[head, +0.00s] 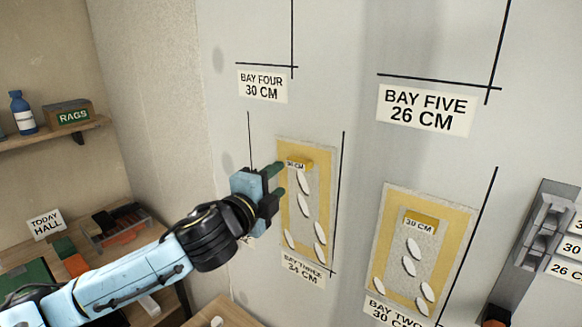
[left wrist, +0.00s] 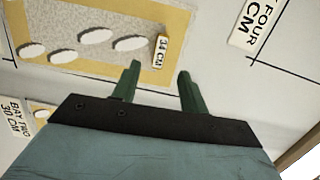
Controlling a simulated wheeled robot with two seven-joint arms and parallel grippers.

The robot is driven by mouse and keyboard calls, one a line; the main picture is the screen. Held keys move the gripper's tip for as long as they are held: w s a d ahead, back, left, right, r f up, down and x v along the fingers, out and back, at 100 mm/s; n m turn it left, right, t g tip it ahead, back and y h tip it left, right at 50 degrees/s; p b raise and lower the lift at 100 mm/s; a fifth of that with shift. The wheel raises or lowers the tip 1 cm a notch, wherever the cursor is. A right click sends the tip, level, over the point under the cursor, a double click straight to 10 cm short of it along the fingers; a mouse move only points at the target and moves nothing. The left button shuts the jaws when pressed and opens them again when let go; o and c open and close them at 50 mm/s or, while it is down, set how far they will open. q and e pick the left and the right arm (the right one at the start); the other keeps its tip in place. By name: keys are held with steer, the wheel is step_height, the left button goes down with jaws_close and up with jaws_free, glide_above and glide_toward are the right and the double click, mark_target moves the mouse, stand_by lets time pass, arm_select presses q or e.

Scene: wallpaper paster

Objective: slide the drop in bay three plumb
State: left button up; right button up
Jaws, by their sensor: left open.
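The bay three drop (head: 328,175) is a yellow-bordered grey panel with white ovals, flat on the wall above the BAY THREE 34 CM label (head: 302,270). Its right edge lies close to a black vertical line (head: 339,190); the gap looks slightly wider at the top. I cannot tell its exact tilt. A yellow tab (head: 301,163) marked 34 CM sits near its top. My left gripper (head: 277,180) is open and empty at the drop's upper left. In the left wrist view the tab (left wrist: 161,48) is just beyond the green fingertips (left wrist: 160,72), apparently not between them.
The bay two drop (head: 455,225) hangs to the right, with a 30 CM tab (head: 420,222). BAY FOUR (head: 262,87) and BAY FIVE (head: 425,108) labels are above on bare wall. A grey rack (head: 535,240) stands far right. A shelf (head: 55,133) and cluttered bench are left.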

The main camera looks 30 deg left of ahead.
mark_target(295, 166)
arm_select(q)
steer(key=w, duration=0.2)
steer(key=w+p, duration=0.1)
steer(key=w, duration=0.5)
steer(key=shift+w+a, duration=0.25)
steer(key=shift+a, duration=0.15)
steer(key=shift+c, duration=0.2)
jaws_close()
